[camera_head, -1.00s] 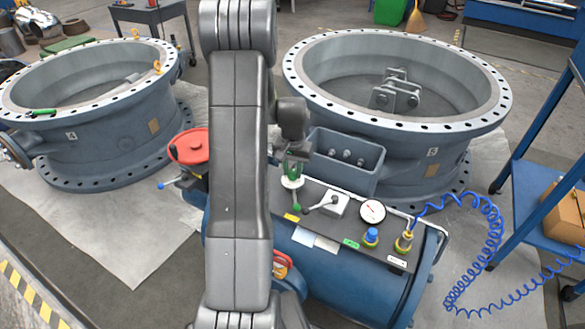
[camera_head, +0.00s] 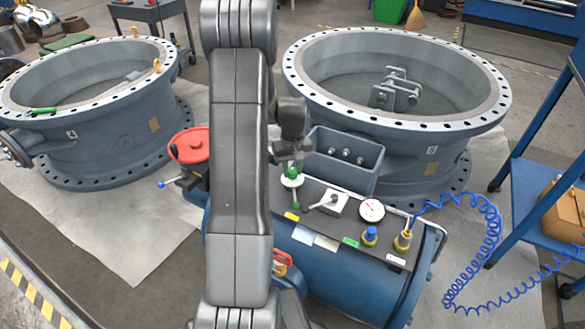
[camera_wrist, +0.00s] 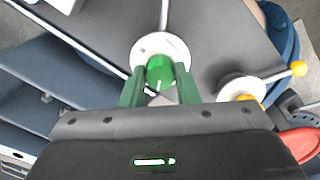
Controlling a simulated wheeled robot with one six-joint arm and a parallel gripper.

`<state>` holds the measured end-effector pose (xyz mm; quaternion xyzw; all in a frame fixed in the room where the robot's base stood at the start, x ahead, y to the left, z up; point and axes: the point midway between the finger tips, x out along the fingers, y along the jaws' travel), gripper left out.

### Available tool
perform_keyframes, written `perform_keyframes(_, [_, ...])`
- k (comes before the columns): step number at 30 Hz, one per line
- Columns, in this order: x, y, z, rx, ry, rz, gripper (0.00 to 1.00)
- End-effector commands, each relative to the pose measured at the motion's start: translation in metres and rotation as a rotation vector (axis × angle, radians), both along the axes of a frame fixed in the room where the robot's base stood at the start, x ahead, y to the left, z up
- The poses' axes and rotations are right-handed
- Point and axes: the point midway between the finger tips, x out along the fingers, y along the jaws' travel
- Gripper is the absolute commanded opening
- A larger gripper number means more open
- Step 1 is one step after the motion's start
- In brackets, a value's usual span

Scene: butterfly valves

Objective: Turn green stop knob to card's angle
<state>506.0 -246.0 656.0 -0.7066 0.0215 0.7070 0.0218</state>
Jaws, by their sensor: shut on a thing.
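The green knob (camera_head: 294,172) sits on a white round dial (camera_head: 292,182) on the dark panel of the blue tank. In the wrist view the green knob (camera_wrist: 160,72) shows a pale pointer line on its front, within the white dial (camera_wrist: 178,45). My gripper (camera_wrist: 160,86) has its two green fingers on either side of the knob, shut on it. In the head view my gripper (camera_head: 292,157) is over the knob. Two pale cards (camera_head: 302,236) (camera_head: 325,242) lie on the panel front; I cannot read any angle on them.
Close to the knob are a grey lever on a white block (camera_head: 333,203), a gauge (camera_head: 371,210), a blue button (camera_head: 370,236) and a hose fitting (camera_head: 404,239). A grey bin (camera_head: 345,160) stands behind. A red handwheel (camera_head: 189,145) is to the left.

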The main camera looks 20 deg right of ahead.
Motion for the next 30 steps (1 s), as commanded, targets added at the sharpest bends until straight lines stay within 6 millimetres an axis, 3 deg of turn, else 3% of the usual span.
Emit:
perform_keyframes(11, [0.001, 0.000, 0.001, -0.001, -0.003, 0.005, 0.05])
perform_keyframes(12, [0.001, 0.000, 0.001, -0.001, -0.003, 0.004, 0.32])
perform_keyframes(15, [0.001, 0.000, 0.001, -0.001, -0.002, 0.004, 0.50])
perform_keyframes(25, [0.001, 0.000, 0.003, -0.001, -0.002, 0.004, 0.50])
perform_keyframes(30, [0.001, 0.000, 0.027, -0.002, -0.005, 0.004, 0.50])
